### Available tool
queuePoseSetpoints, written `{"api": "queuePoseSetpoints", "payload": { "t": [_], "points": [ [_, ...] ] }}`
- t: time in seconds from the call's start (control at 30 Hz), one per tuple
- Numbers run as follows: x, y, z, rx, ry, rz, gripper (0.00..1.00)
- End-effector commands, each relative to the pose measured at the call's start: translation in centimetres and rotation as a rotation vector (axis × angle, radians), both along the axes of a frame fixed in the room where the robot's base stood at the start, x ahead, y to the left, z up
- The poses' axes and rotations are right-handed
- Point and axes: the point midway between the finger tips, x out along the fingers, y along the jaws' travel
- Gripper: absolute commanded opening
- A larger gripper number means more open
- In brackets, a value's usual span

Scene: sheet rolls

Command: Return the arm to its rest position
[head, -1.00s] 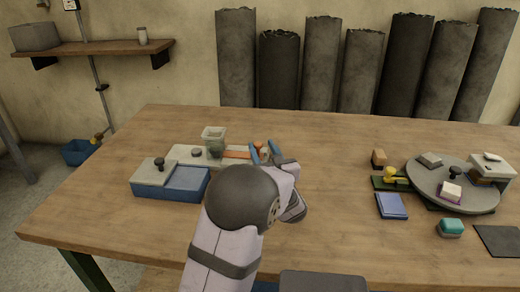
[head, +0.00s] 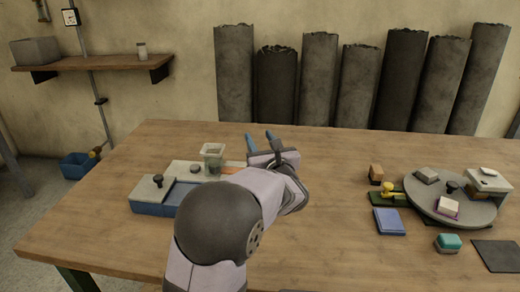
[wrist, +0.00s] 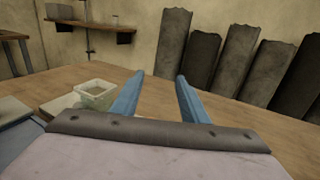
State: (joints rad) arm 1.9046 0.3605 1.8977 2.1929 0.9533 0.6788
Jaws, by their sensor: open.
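My gripper (head: 259,139) is at the middle of the head view, raised above the wooden table (head: 330,175), with its blue fingers pointing toward the back wall. In the wrist view the two blue fingers (wrist: 157,95) stand apart with nothing between them. The gripper is open and empty. My arm hides part of the blue and grey tray set (head: 152,208) on the left of the table. A small translucent cup (head: 213,155) stands on that set, and it also shows left of the fingers in the wrist view (wrist: 95,96).
On the right, a round grey turntable (head: 470,211) carries several small blocks and stamps. A blue pad (head: 389,221), a teal-topped block (head: 447,243) and a wooden block (head: 376,174) lie near it. Tall dark sheet rolls (head: 400,80) lean against the wall. The table's back middle is clear.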

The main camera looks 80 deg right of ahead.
Motion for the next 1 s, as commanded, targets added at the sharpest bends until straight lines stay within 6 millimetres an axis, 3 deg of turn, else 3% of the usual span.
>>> {"api": "queuePoseSetpoints", "payload": {
  "t": [0.13,0.67,0.77,0.87,1.0],
  "points": [
    [0.0,0.0,0.8,0.0,-0.001,-0.002,0.4],
    [0.5,0.1,0.9,0.003,0.007,0.009,0.4],
    [2.2,0.3,1.0,0.009,0.032,0.046,0.4],
    [5.7,1.1,1.0,0.019,0.086,0.122,0.4],
    [13.1,3.5,0.7,0.033,0.207,0.292,0.4]
  ]
}}
